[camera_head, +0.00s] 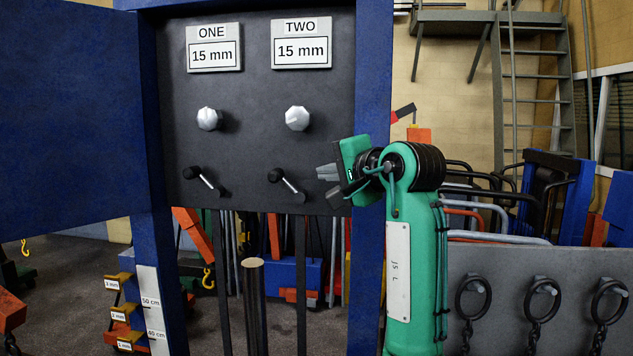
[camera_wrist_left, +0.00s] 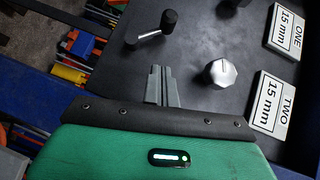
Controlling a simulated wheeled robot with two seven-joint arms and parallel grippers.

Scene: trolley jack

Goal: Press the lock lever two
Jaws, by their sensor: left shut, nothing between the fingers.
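Lock lever two (camera_head: 290,185) is a short bright rod with a black ball knob, on the dark panel below the label TWO (camera_head: 301,43). Its knob end points up and left. My left gripper (camera_head: 326,182) is to the right of this lever, apart from it, with its fingers toward the panel. In the left wrist view, the closed fingers (camera_wrist_left: 156,72) point toward lever two (camera_wrist_left: 150,36), with a gap between. The gripper is shut and empty. My right gripper is in neither view.
Lever one (camera_head: 204,182) is left of lever two. Silver faceted knobs (camera_head: 297,118) sit above both levers. A blue frame post (camera_head: 373,60) stands at the panel's right edge, close to my arm. A blue door (camera_head: 65,110) stands open at left.

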